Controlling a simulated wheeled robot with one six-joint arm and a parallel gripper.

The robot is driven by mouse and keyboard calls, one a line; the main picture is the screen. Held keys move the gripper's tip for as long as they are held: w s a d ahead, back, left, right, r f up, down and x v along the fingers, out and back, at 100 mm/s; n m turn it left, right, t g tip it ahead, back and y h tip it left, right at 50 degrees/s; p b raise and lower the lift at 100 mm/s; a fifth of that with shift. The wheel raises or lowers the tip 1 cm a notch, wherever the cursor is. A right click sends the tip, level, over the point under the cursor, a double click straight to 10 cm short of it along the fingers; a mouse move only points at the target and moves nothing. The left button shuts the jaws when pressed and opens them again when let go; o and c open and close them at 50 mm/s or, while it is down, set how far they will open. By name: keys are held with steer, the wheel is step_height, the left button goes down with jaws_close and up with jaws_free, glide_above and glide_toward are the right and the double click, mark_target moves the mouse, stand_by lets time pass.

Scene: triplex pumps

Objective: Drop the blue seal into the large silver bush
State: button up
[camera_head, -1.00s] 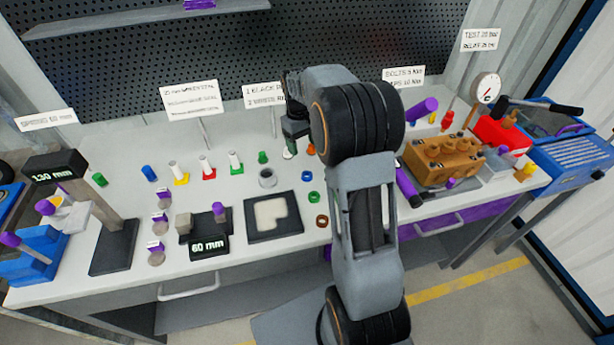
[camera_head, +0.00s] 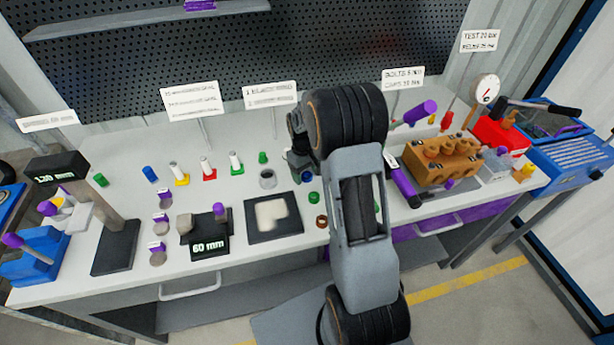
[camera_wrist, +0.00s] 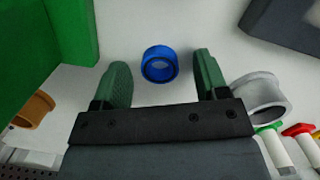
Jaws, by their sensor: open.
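The blue seal (camera_wrist: 160,63) is a small ring on the white bench. In the wrist view it shows beyond and between the fingertips of my gripper (camera_wrist: 161,82), which is open and empty. The large silver bush (camera_wrist: 262,97) is a grey hollow cylinder just outside the right-hand finger there. In the head view the bush (camera_head: 267,179) stands to the left of my gripper (camera_head: 300,170). My gripper is low over the bench there and mostly hides the blue seal.
In the head view, a black tray (camera_head: 262,237) with a pale recess lies in front of the bush. A green ring (camera_head: 313,198) and a brown ring (camera_head: 321,222) lie near my arm. An orange pump block (camera_head: 440,160) is at right. A large green shape (camera_wrist: 60,30) fills the wrist view's upper left.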

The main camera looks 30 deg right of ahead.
steer(key=c, duration=1)
